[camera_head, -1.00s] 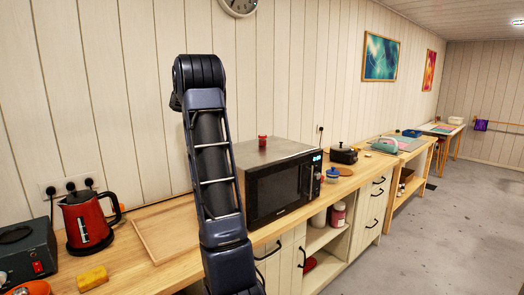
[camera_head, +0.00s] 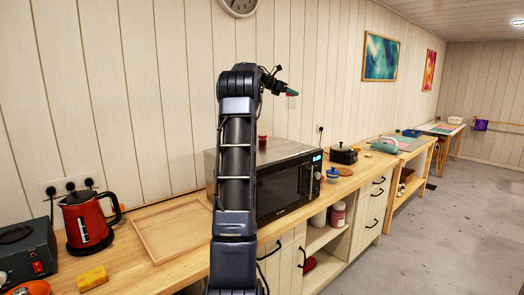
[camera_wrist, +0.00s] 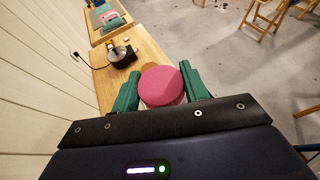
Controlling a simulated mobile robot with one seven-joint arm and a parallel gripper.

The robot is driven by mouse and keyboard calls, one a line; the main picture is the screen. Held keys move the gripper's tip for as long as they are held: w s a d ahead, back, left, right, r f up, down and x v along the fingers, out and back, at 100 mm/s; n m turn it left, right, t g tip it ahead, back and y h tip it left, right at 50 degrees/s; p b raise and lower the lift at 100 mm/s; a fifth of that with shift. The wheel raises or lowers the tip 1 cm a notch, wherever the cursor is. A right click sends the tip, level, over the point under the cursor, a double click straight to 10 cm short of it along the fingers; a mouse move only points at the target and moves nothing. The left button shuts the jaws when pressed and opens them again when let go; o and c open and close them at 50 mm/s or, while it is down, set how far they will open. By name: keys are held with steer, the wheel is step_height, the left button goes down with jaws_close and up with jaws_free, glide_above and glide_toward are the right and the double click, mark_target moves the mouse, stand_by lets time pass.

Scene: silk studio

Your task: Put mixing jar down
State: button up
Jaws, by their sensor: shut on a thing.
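The mixing jar (camera_wrist: 162,86), seen from above as a round pink lid, is between the two green fingers of my gripper (camera_wrist: 158,88) in the wrist view. The fingers are shut on its sides. In the head view my gripper (camera_head: 290,92) is small and high, above and beyond the microwave's right side. A pale part of the jar (camera_head: 291,102) shows below the fingers. The jar is in the air, with the wooden counter (camera_wrist: 92,78) below it in the wrist view. Its lower body is mostly hidden.
The microwave (camera_head: 284,188) carries a small red jar (camera_head: 262,141). A blue-lidded jar (camera_head: 332,174) and black pot (camera_head: 343,154) stand to its right. An empty wooden tray (camera_head: 172,232), red kettle (camera_head: 88,222) and yellow sponge (camera_head: 92,278) are left. Bare counter lies in front of the pot.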

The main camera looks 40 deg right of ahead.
steer(key=shift+s+d+r, duration=0.15)
steer(key=shift+s+d, duration=0.25)
steer(key=shift+s+d+f, duration=0.1)
steer(key=shift+f, duration=0.15)
step_height(320, 180, down, 19)
steer(key=shift+f, duration=0.2)
steer(key=shift+f, duration=0.1)
steer(key=o, duration=1)
